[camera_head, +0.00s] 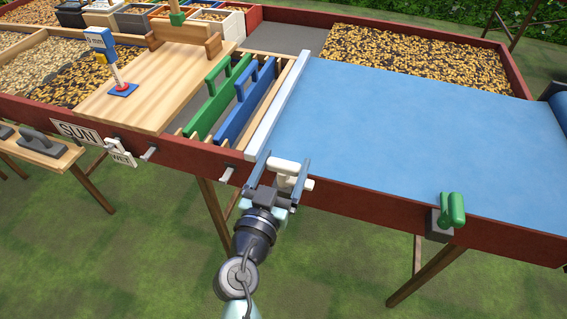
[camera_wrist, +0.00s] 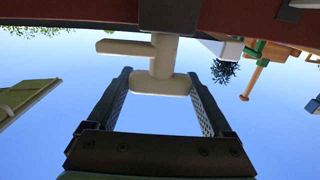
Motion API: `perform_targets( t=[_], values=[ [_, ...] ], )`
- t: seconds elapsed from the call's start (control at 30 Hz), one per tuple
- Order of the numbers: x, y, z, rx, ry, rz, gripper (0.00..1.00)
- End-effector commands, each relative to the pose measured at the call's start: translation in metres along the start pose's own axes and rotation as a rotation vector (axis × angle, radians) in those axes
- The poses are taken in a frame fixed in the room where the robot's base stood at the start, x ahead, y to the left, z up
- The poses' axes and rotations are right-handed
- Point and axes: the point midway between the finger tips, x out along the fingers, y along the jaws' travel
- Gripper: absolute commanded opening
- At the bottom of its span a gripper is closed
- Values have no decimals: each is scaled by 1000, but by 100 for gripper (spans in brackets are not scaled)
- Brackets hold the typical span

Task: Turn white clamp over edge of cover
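The white clamp (camera_head: 290,168) is on the red front rail of the table, by the left end of the blue cover (camera_head: 420,130). My gripper (camera_head: 285,157) is at the clamp from the front, with one finger on each side of it. The wrist view shows the white clamp (camera_wrist: 160,85) from below, its lower bar between my fingers and a short arm sticking out left. My fingers partly hide the clamp in the head view.
A green clamp (camera_head: 453,212) stands on the front rail to the right. A white bar (camera_head: 277,105) lies along the cover's left edge. Left of it are blue (camera_head: 245,105) and green (camera_head: 217,100) handled frames and a wooden board (camera_head: 150,90). Grass is free in front.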

Motion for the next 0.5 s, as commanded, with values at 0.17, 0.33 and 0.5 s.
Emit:
perform_targets(
  t=[0.17, 0.33, 0.5],
  values=[
    [0, 0, 0, 0, 0, 0, 44],
    [0, 0, 0, 0, 0, -1, 29],
    [0, 1, 0, -2, -4, -21, 29]
  ],
)
